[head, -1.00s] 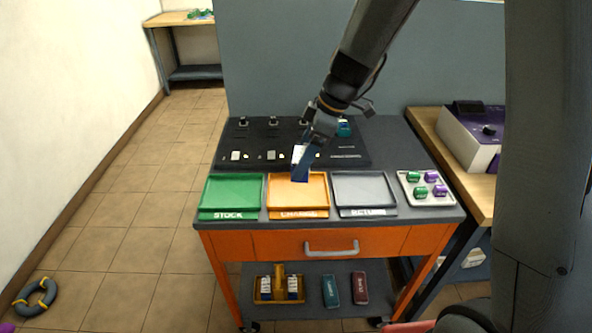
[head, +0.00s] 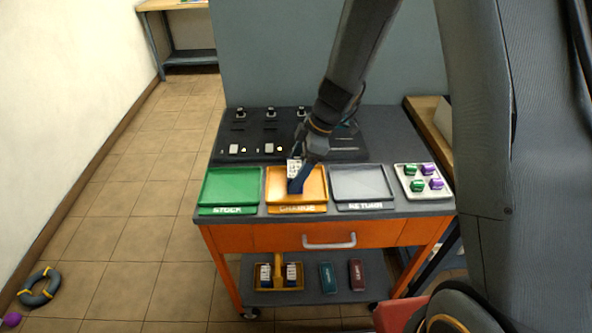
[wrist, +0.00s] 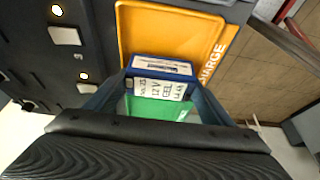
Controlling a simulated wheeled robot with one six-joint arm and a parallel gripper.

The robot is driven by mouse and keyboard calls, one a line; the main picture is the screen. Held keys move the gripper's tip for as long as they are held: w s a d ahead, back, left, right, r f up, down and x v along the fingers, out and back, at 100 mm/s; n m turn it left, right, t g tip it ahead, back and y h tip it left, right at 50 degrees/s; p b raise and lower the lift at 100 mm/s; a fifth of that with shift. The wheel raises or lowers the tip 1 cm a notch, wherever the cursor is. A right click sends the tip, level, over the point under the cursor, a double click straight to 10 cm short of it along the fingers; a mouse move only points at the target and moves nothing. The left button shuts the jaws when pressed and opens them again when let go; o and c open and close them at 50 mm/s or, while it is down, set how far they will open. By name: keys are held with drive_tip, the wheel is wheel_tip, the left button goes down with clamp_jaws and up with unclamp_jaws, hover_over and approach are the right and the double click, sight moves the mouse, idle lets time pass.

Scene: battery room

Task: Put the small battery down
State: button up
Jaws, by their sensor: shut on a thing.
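The small battery has a white label with dark print (wrist: 160,89) and a blue-and-white top face. It shows between my blue fingers in the wrist view. In the head view its pale side (head: 293,167) shows beside my gripper (head: 296,186), which is shut on it. The gripper and battery are over the orange CHARGE tray (head: 316,182), low and near its middle. I cannot tell whether the battery touches the tray floor. The tray also shows in the wrist view (wrist: 170,30), beyond the battery.
The green STOCK tray (head: 228,184) is left of the CHARGE tray, and the grey RETURN tray (head: 362,180) is right. A white tray (head: 404,188) with several small green and purple items stands at the far right. A black panel (head: 255,135) lies behind.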

drive_tip(key=shift+f, duration=0.5)
drive_tip(key=shift+f, duration=0.15)
drive_tip(key=o, duration=1.5)
drive_tip(key=shift+r, duration=0.2)
drive_tip(key=b+v, duration=0.4)
drive_tip(key=v, duration=0.8)
drive_tip(key=s+d+f+m+h, duration=0.1)
drive_tip(key=s+d+m, duration=0.2)
drive_tip(key=s+m, duration=0.2)
drive_tip(key=s+d+m+t+h, duration=0.1)
drive_tip(key=s+d+m+h, duration=0.1)
drive_tip(key=s+m, duration=0.3)
drive_tip(key=s+d+f+m+h, duration=0.1)
drive_tip(key=s+d+m, duration=0.4)
drive_tip(key=m, duration=0.2)
drive_tip(key=shift+s+d+f+m+h, duration=0.1)
drive_tip(key=shift+f+m+h, duration=0.2)
